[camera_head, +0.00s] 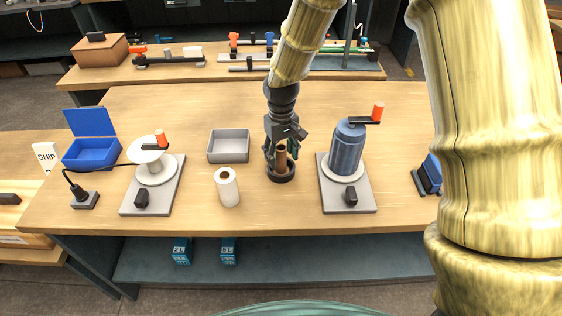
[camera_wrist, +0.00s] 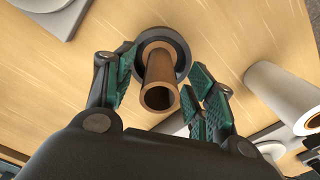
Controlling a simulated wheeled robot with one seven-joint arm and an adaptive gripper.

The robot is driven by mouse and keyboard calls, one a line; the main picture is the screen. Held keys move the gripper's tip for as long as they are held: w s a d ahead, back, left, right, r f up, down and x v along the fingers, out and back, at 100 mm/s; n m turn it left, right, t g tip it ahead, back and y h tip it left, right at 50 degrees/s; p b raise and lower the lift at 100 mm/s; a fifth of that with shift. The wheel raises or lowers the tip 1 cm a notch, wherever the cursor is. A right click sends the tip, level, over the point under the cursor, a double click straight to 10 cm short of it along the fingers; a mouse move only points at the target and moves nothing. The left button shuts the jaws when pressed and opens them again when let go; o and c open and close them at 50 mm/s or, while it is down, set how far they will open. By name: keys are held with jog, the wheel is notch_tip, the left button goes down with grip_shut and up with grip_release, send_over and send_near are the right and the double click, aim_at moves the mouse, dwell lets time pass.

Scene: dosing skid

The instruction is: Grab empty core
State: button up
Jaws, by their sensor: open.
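The empty core is a brown cardboard tube (camera_head: 281,157) standing upright in a round black holder (camera_head: 281,175) on the table. In the wrist view the hollow core (camera_wrist: 160,84) shows its open end toward the camera, with the dark holder ring (camera_wrist: 180,48) around its base. My gripper (camera_head: 281,150) is above the holder, around the upper part of the core. In the wrist view my gripper (camera_wrist: 160,88) is open, with green-padded fingers on both sides of the core. A gap shows on each side, so the fingers seem apart from it.
A white roll (camera_head: 227,187) stands left of the holder, with a grey tray (camera_head: 229,146) behind it. A blue spool on a plate (camera_head: 347,152) stands to the right. A white spool on a plate (camera_head: 154,168) and a blue box (camera_head: 92,150) are farther left.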

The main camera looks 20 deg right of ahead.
jog(key=c, duration=1.1)
jog(key=shift+r, duration=0.1)
